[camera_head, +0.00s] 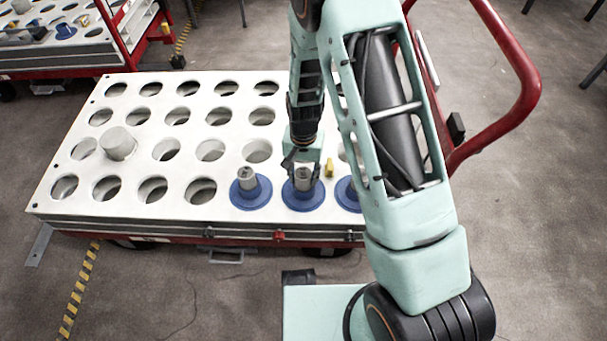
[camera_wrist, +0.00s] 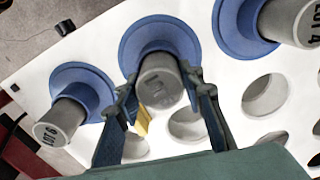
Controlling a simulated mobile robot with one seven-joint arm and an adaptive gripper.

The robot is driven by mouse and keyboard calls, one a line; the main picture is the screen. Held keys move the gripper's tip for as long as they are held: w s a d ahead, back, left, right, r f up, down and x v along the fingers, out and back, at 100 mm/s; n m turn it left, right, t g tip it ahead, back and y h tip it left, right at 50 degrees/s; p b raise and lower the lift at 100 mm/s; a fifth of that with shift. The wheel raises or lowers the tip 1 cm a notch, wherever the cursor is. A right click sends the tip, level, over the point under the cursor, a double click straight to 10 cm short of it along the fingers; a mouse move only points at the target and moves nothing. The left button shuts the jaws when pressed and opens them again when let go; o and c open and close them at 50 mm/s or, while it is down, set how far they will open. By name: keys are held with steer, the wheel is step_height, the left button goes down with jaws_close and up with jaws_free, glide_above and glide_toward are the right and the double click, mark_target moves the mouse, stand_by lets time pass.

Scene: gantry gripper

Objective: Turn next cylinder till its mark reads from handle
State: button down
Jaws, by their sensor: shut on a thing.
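Several grey cylinders stand in blue flanged collars on a white holed top. My gripper (camera_head: 303,170) is shut on the middle cylinder (camera_wrist: 160,76) of the front row, one finger on each side. This cylinder stands upright in its blue collar (camera_head: 305,198). Its top mark shows faintly in the wrist view and looks turned; I cannot read it fully. The neighbouring cylinder (camera_wrist: 60,124) on the handle side reads LOT 6. The one on the other side (camera_wrist: 290,22) reads LOT 4; it also shows in the head view (camera_head: 247,180). The red handle (camera_head: 525,75) is at the right.
A small yellow piece (camera_wrist: 142,121) is beside one finger. Many holes in the top (camera_head: 85,206) are empty. Another red cart (camera_head: 130,40) stands at the back left.

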steer(key=c, duration=1.2)
jaws_free()
